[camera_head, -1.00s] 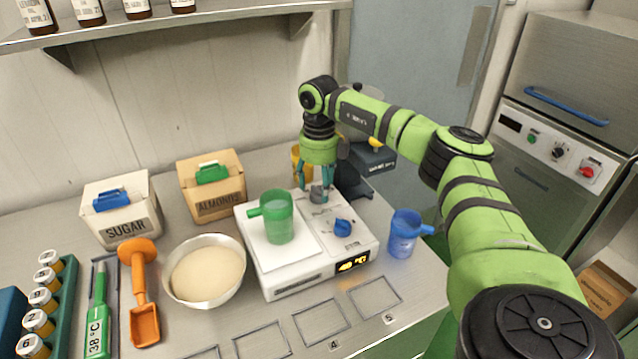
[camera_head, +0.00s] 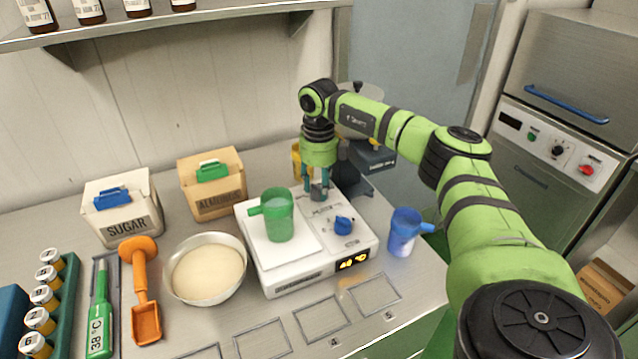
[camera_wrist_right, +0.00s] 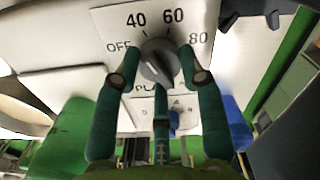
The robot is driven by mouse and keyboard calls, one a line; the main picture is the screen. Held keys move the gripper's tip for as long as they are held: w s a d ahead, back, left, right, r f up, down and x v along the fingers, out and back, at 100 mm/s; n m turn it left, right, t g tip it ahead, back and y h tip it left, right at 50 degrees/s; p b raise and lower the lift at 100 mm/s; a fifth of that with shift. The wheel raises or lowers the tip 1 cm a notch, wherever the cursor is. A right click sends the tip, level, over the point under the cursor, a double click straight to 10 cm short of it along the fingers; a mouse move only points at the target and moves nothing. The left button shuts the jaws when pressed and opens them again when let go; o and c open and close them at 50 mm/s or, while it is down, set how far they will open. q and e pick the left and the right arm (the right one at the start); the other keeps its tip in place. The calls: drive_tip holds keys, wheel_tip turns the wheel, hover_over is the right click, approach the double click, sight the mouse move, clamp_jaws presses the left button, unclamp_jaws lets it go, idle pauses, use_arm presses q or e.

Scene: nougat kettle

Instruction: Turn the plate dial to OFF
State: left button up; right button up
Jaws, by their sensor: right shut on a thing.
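The plate dial is a dark grey knob (camera_head: 317,193) at the back of the white hot plate (camera_head: 290,285), on its right-hand panel. In the right wrist view the dial (camera_wrist_right: 157,62) sits between my fingers, with OFF, 40, 60 and 80 printed around it. OFF is at the left of the dial. I cannot clearly tell where its pointer stands. My right gripper (camera_head: 317,192) points down from above and is shut on the dial. It also shows in the right wrist view (camera_wrist_right: 155,70). My left gripper is out of view.
A green jug (camera_head: 278,216) stands on the plate's left side. A blue knob (camera_head: 343,225) is nearer the front, above an orange-lit display (camera_head: 353,261). A blue jug (camera_head: 403,232) stands right of the plate, a bowl (camera_head: 206,268) left. A yellow object (camera_head: 298,160) is behind my gripper.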

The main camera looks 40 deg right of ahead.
sight(319, 186)
drive_tip(key=n, duration=0.3)
drive_tip(key=shift+n+p, duration=0.35)
drive_tip(key=shift+n, duration=0.05)
drive_tip(key=shift+f+n, duration=0.15)
drive_tip(key=shift+n, duration=2.05)
drive_tip(key=shift+s+a, duration=0.1)
drive_tip(key=o, duration=1.2)
drive_tip(key=shift+c, duration=0.2)
drive_tip(key=shift+r, duration=0.6)
wheel_tip(319, 186, up, 11)
